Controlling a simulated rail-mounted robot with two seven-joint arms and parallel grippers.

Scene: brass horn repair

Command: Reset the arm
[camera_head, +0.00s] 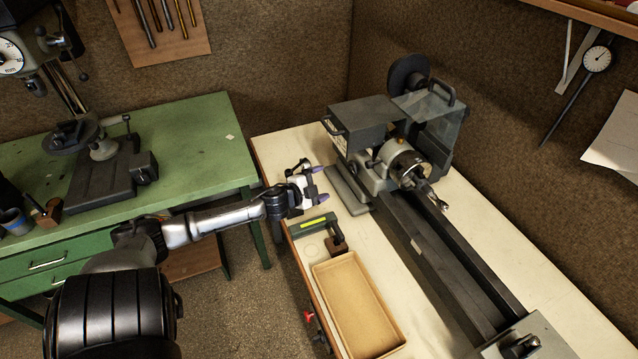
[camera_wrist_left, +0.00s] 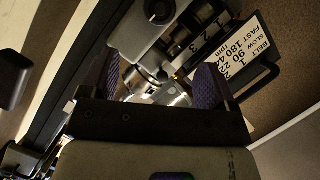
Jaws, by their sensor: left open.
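My left gripper (camera_head: 320,184) is stretched out over the near edge of the cream bench, in front of the lathe headstock. Its two purple-padded fingers are apart, with nothing seen held between them. The lathe (camera_head: 375,150) stands just beyond the gripper in the head view. My right gripper is not in view.
A green workbench (camera_head: 205,140) with a drill press (camera_head: 85,150) stands at left. A dial gauge (camera_head: 597,58) hangs at right.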

